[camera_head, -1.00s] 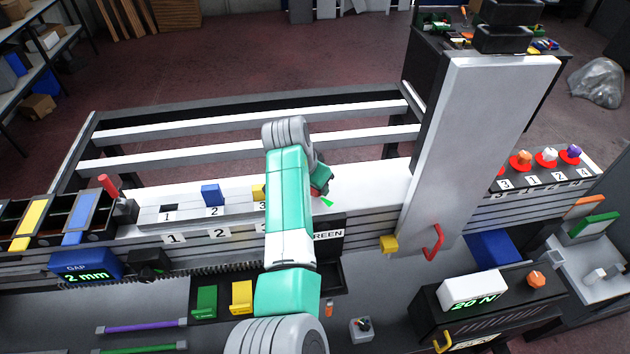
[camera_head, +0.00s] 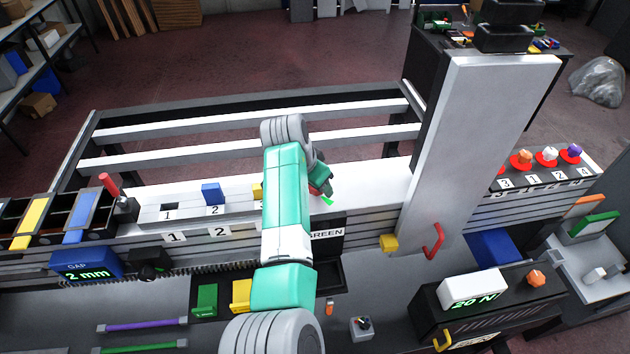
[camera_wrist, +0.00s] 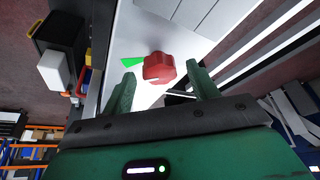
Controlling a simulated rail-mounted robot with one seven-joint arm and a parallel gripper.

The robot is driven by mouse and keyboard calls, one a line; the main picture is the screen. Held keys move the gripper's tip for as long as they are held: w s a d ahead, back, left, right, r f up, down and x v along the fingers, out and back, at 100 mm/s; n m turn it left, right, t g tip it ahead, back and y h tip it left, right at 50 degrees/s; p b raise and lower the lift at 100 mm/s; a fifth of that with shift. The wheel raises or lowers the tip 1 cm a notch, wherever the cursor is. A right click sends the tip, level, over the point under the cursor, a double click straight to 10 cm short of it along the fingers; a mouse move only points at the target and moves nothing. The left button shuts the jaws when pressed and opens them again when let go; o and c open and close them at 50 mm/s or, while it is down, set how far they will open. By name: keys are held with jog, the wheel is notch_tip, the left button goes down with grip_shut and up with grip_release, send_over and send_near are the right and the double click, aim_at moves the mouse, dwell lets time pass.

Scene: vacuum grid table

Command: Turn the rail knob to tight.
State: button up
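The red rail knob (camera_wrist: 158,66) is a lobed knob on a white surface in the wrist view. A green marker (camera_wrist: 131,62) lies flat beside it, on its left. My gripper (camera_wrist: 162,82) is open, with its two green fingers apart and the knob between and just beyond the tips. I cannot tell whether either finger touches the knob. In the head view my arm covers most of this spot. The green marker (camera_head: 328,201) shows just right of my gripper there, but the knob cannot be told apart clearly. No tight label is readable.
A tall grey column (camera_head: 470,150) stands right of my arm. A blue block (camera_head: 211,194) stands at number 2 on the left. A 2 mm gap display (camera_head: 87,266) and a 20 N box (camera_head: 473,288) are at the front.

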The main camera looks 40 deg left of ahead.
jog(key=v, duration=0.8)
jog(key=shift+b, duration=0.4)
jog(key=w+d+r+n+t+y+p, duration=0.1)
jog(key=d+r+t+y+p, duration=0.15)
jog(key=d+r+t, duration=0.6)
jog(key=w+d+r+t+y+p, duration=0.1)
jog(key=w+d+r+t+y, duration=0.15)
jog(key=d+r, duration=1.1)
jog(key=s+d+r+t+h+p, duration=0.1)
jog(key=s+d+r+t, duration=0.3)
jog(key=s+d+r, duration=0.4)
jog(key=s+d+r+m+t+h, duration=0.1)
jog(key=s+d+r+t+h, duration=0.3)
jog(key=s+d+r, duration=0.3)
notch_tip(320, 180, up, 6)
jog(key=s+t, duration=0.1)
jog(key=s, duration=0.2)
jog(key=shift+d+p, duration=0.35)
jog(key=shift+p, duration=0.05)
jog(key=shift+f, duration=0.1)
